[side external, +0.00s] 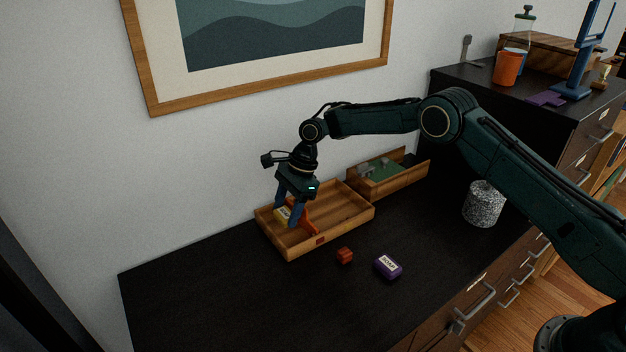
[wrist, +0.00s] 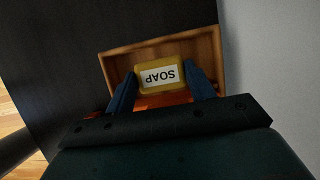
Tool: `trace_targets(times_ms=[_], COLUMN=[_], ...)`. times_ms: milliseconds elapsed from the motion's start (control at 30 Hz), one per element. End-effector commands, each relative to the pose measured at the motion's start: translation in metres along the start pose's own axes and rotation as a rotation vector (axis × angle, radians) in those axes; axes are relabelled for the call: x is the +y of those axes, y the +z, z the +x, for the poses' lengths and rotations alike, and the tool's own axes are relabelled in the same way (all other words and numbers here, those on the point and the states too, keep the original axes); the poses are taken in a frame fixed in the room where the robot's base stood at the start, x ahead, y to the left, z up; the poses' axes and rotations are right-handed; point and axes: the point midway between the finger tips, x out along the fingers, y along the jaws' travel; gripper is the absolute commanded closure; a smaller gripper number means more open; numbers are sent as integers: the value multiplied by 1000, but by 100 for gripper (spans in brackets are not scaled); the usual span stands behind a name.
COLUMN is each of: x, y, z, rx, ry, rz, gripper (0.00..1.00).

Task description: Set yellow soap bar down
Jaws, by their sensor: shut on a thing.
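The yellow soap bar (wrist: 160,77) has a white label reading SOAP. My gripper (wrist: 162,84) is shut on it, with one blue finger on each side. In the side external view the soap bar (side external: 283,214) is between the fingertips of my gripper (side external: 290,216), at the left end of a wooden tray (side external: 347,221). The tray's wall also shows around the soap in the wrist view (wrist: 213,45). I cannot tell whether the soap touches the tray floor. An orange-red thing (side external: 309,222) lies in the tray beside the soap, partly hidden by the gripper.
A purple labelled bar (side external: 388,267) and a small red-brown block (side external: 345,255) lie on the dark desk in front of the tray. A second wooden box (side external: 397,181) with a green inside stands behind. A speckled grey cylinder (side external: 483,205) stands right. The desk's front left is clear.

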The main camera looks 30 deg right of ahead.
Motion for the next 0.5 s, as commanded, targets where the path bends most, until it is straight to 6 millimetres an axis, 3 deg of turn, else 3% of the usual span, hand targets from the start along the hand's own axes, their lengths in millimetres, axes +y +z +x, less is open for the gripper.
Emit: trace_targets(times_ms=[300,500], x=[1,0], y=[-12,-14], z=[30,33], rx=[1,1], ry=[2,1], rz=[1,0], gripper=[69,69])
